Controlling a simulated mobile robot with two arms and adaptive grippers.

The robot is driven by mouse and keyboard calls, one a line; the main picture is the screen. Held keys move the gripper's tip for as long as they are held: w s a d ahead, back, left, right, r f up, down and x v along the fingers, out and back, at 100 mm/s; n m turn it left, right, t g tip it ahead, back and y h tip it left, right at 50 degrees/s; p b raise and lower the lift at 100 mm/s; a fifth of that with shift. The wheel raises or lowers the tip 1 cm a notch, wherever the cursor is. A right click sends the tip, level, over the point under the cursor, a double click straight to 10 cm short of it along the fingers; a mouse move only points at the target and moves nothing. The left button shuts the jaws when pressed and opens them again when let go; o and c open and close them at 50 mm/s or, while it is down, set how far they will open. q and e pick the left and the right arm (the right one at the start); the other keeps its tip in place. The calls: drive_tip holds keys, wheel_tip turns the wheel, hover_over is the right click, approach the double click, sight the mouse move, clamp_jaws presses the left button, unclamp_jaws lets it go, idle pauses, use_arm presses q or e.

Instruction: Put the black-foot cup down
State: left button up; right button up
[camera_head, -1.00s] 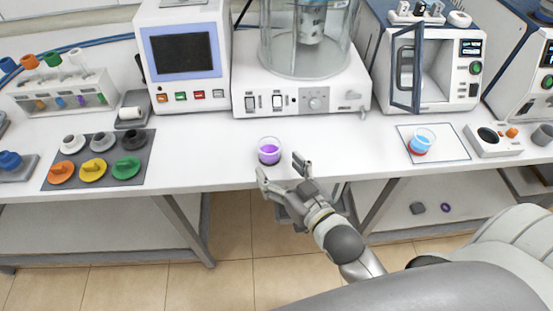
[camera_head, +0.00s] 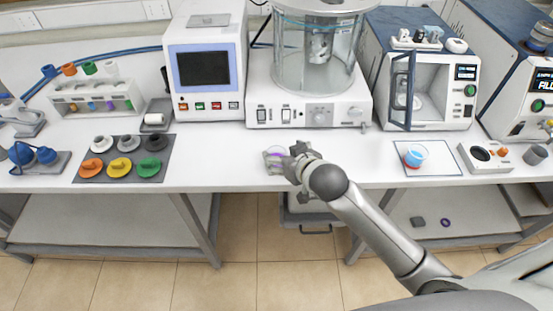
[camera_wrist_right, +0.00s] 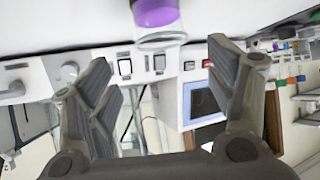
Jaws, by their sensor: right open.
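The black-foot cup is clear, with purple liquid. In the right wrist view, which is upside down, the cup (camera_wrist_right: 158,14) shows at the top middle, cut off by the picture edge. In the head view my right gripper covers most of it, near the front of the white bench. My right gripper (camera_head: 273,157) is open at the cup. In the right wrist view its two fingers (camera_wrist_right: 163,85) are spread wide, with nothing visible gripped between them. I cannot tell whether a finger touches the cup. The left gripper is not in view.
A second cup with blue liquid (camera_head: 415,155) stands on a white mat (camera_head: 448,166) to the right. A grey tray (camera_head: 165,172) of coloured knobs lies to the left. Machines line the back, including one with a glass chamber (camera_head: 350,65). The bench (camera_head: 225,165) is clear left of my gripper.

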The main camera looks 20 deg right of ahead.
sight(273, 150)
drive_tip(key=shift+x, duration=0.75)
drive_tip(key=shift+w+a+f+p, duration=0.15)
drive_tip(key=shift+w+f+p, duration=0.25)
drive_tip(key=shift+w+f, duration=0.3)
drive_tip(key=shift+w+a+f+p, duration=0.2)
drive_tip(key=shift+w+f+p, duration=0.15)
drive_tip(key=shift+w+f, duration=0.4)
drive_tip(key=shift+w+a+f, duration=0.1)
drive_tip(key=shift+w+f, duration=0.4)
drive_tip(key=shift+f, duration=0.05)
drive_tip(key=c, duration=1.3)
drive_tip(key=shift+r, duration=0.2)
